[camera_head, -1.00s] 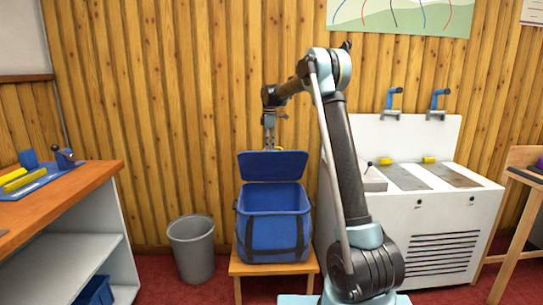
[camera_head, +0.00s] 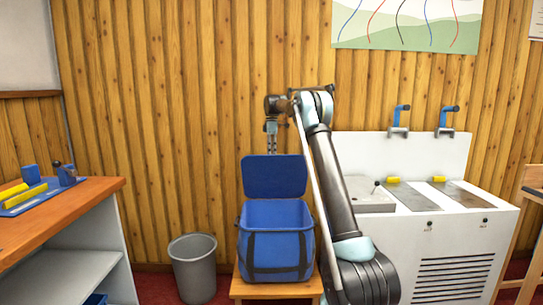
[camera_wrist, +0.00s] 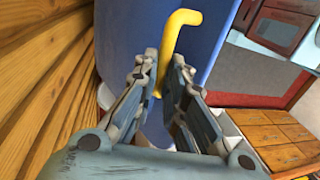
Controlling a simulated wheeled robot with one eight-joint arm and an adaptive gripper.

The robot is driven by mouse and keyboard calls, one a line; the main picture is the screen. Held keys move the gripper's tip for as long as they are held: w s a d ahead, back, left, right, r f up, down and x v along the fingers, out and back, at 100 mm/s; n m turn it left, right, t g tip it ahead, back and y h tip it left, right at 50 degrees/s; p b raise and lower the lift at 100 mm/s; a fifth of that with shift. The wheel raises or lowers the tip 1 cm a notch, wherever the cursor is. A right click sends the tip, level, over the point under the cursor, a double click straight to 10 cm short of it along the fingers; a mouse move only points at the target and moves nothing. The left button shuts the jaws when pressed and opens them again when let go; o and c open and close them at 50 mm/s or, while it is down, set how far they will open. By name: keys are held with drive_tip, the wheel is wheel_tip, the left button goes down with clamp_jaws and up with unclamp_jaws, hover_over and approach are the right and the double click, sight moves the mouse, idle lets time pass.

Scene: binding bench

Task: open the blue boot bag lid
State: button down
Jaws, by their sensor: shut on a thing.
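The blue boot bag (camera_head: 276,250) stands on a small wooden stool, with its lid (camera_head: 275,176) raised nearly upright at the back and the bag's mouth open. My gripper (camera_head: 271,140) is behind the lid's top edge in the head view, its fingertips partly hidden there. In the wrist view, my gripper (camera_wrist: 161,75) is shut on a yellow hooked handle (camera_wrist: 183,18) that stands out from the lid's blue face (camera_wrist: 215,22). The handle is hidden in the head view.
A grey bin (camera_head: 193,268) stands left of the stool (camera_head: 270,290). A wooden-topped bench (camera_head: 75,205) is further left. A white cabinet (camera_head: 460,235) with blue-handled clamps stands to the right. The plank wall (camera_head: 180,120) is close behind the lid.

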drive_tip(key=shift+w+d, duration=0.1)
drive_tip(key=shift+d, duration=0.15)
idle(0.9)
drive_tip(key=c, duration=1.7)
unclamp_jaws()
drive_tip(key=shift+o, duration=0.2)
drive_tip(key=shift+r, duration=0.1)
drive_tip(key=v, duration=1.1)
drive_tip(key=shift+w+r, duration=0.2)
drive_tip(key=shift+r, duration=0.05)
drive_tip(key=shift+c, duration=0.5)
